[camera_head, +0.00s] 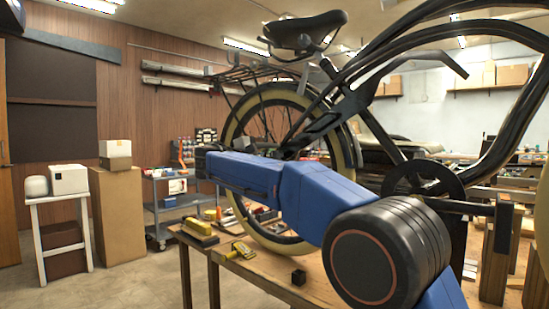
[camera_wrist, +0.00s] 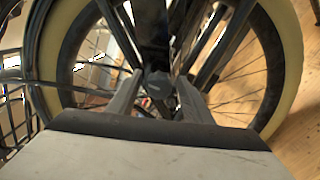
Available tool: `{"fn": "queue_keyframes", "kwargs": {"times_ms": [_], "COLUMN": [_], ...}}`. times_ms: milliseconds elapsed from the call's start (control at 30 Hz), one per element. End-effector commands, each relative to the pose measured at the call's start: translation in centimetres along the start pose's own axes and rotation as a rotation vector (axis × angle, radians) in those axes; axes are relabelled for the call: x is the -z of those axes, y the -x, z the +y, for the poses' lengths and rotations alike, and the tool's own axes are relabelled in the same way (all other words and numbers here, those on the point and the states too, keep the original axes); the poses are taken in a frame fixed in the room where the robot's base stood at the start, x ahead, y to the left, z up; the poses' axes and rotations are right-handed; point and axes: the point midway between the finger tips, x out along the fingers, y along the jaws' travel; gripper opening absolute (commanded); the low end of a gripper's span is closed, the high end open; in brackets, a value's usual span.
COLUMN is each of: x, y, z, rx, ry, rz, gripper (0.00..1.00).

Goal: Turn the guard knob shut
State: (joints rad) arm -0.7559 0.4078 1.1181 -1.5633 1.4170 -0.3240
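A small dark knob-like part (camera_wrist: 158,84) sits near the wheel's middle in the wrist view; I take it to be the guard knob. My gripper (camera_wrist: 159,78) has its two grey fingers apart, one on each side of this part. The fingers look open around it, and I see no clear contact. Whether the knob is turned is too small to tell. In the head view my blue arm reaches left across the trike's wheel (camera_head: 236,119), and I cannot make out the fingertips or the knob there.
The trike frame (camera_head: 375,125) with its seat (camera_head: 306,28) stands above a wooden bench (camera_head: 235,272). A yellow-handled brush (camera_head: 199,229), a yellow tool (camera_head: 241,250) and a small black block (camera_head: 298,277) lie on the bench. A basket (camera_wrist: 18,112) is left in the wrist view.

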Motion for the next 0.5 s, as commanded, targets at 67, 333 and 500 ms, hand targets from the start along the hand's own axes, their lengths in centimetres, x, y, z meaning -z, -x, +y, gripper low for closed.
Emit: {"fn": "queue_keyframes", "kwargs": {"times_ms": [67, 333, 500], "x": [-0.1, 0.0, -0.1], "y": [0.0, 0.9, 3.5], "z": [0.0, 0.1, 0.1], "rx": [0.0, 0.0, -0.001], "ry": [-0.001, -0.001, -0.002], "rz": [-0.001, 0.0, 0.002], "gripper": [0.46, 0.46, 0.46]}}
